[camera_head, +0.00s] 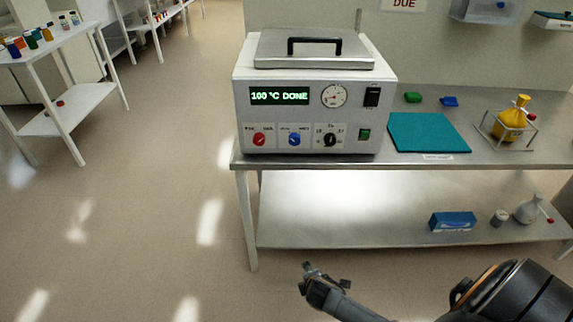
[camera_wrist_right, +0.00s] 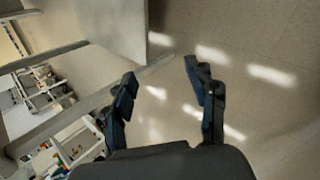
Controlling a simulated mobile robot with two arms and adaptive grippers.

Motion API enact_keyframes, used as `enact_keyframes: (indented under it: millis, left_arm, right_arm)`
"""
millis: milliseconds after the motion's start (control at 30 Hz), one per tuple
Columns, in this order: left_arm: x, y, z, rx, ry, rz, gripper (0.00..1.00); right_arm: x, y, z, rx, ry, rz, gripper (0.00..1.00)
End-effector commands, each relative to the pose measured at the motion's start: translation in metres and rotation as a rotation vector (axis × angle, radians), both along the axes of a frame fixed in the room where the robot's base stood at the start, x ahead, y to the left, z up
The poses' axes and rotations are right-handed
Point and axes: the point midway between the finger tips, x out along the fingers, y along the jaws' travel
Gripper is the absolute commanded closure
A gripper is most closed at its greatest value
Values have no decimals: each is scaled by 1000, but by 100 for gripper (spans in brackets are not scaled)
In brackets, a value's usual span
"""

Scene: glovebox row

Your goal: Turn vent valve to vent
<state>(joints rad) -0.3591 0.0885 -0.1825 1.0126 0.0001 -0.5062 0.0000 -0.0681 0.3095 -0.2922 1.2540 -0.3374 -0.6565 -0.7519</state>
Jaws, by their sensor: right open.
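A white tabletop device (camera_head: 316,92) stands at the left end of the steel bench, its lid down and its green display reading "100°C DONE". Its lower panel carries a red knob (camera_head: 259,139), a blue knob (camera_head: 294,139) and a black knob (camera_head: 330,140). Their small labels are too blurred to tell surely which is the vent valve. My right gripper (camera_head: 325,276) is below and in front of the bench, well away from the knobs. My left gripper is not in view.
The bench (camera_head: 420,164) has a front edge and leg near my right arm. A teal mat (camera_head: 428,132) and a yellow flask (camera_head: 514,117) in a stand are right of the device. A blue box (camera_head: 453,221) sits on the lower shelf.

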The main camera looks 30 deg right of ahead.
Motion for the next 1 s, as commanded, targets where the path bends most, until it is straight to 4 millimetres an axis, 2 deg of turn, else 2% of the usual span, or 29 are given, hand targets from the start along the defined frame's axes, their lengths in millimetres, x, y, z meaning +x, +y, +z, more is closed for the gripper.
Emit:
enact_keyframes:
  millis: [33, 67, 100, 133, 200, 300, 400, 500, 667, 1000]
  left_arm:
    - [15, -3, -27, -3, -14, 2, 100]
    - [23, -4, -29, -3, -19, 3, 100]
    - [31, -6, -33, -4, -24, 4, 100]
    - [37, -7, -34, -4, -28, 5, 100]
    - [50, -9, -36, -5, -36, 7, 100]
    - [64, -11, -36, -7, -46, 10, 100]
    - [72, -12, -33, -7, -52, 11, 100]
    - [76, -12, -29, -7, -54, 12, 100]
    - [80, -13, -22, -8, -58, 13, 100]
    - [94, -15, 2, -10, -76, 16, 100]
  right_arm:
    - [53, -11, 28, -169, -75, 128, 43]
    - [75, -15, 55, -272, -104, 192, 43]
    - [99, -19, 92, -410, -140, 264, 43]
    - [113, -22, 120, -510, -162, 305, 43]
    - [133, -24, 182, -728, -203, 372, 43]
    - [140, -23, 255, -976, -236, 408, 43]
    - [134, -21, 304, -1140, -244, 408, 43]
    - [129, -19, 331, -1226, -245, 400, 43]
    - [136, -25, 342, -1260, -241, 395, 43]
    - [194, -62, 341, -1255, -241, 393, 43]
